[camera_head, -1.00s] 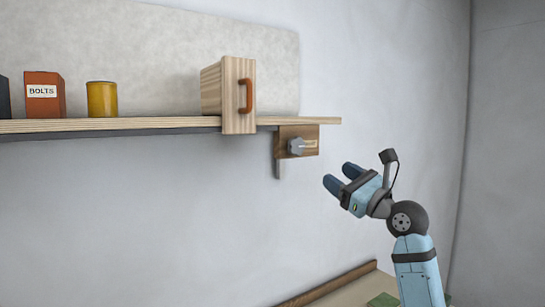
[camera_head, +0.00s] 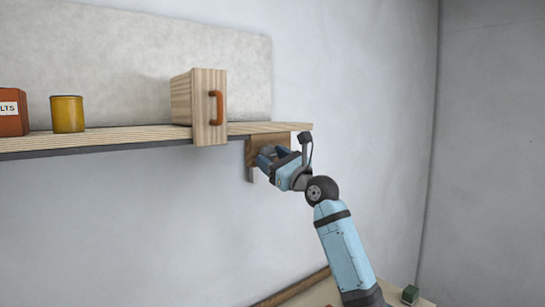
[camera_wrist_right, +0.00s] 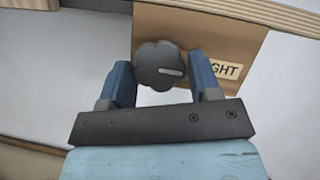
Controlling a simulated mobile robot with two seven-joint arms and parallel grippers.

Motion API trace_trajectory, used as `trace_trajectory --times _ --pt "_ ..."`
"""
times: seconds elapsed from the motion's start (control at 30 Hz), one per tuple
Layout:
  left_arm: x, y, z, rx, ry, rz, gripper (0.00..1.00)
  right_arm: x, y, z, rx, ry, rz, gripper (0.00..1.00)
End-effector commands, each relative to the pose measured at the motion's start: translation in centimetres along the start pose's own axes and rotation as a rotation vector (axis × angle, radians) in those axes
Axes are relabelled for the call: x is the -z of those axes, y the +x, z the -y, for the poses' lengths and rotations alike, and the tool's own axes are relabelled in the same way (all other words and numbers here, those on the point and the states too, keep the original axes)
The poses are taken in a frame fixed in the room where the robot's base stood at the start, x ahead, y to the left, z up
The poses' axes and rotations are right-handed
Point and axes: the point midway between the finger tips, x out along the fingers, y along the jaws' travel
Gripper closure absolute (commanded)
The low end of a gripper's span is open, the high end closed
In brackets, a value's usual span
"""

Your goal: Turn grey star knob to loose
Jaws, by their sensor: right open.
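A pale line marks the knob's face. My right gripper (camera_wrist_right: 163,80) is open, with one blue finger on each side of the knob; I cannot tell whether they touch it. In the head view my right gripper (camera_head: 267,157) is in front of the block (camera_head: 252,150) under the shelf and hides the knob. My left gripper is not in view.
The wooden shelf (camera_head: 110,138) runs above the gripper.

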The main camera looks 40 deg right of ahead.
Motion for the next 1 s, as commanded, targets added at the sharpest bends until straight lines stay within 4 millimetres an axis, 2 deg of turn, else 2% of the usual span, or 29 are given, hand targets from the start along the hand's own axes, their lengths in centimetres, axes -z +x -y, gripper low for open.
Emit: trace_trajectory --times 0.17,0.2,0.3,0.67,1.0 --pt "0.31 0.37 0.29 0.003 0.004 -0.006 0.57 0.04 -0.01 -0.02 0.0 0.0 0.0 0.43" --pt "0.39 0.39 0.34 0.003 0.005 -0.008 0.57 0.04 -0.01 -0.02 0.0 0.0 0.0 0.48" --pt "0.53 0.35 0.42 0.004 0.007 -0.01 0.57 0.05 -0.01 -0.02 0.0 0.0 0.0 0.71" --pt "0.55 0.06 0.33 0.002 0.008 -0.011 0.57 0.06 -0.02 0.02 -0.017 -0.039 -0.001 0.71" --pt "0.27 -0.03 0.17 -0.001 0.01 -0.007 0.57 0.07 -0.03 0.25 -0.105 -0.251 -0.003 0.71"
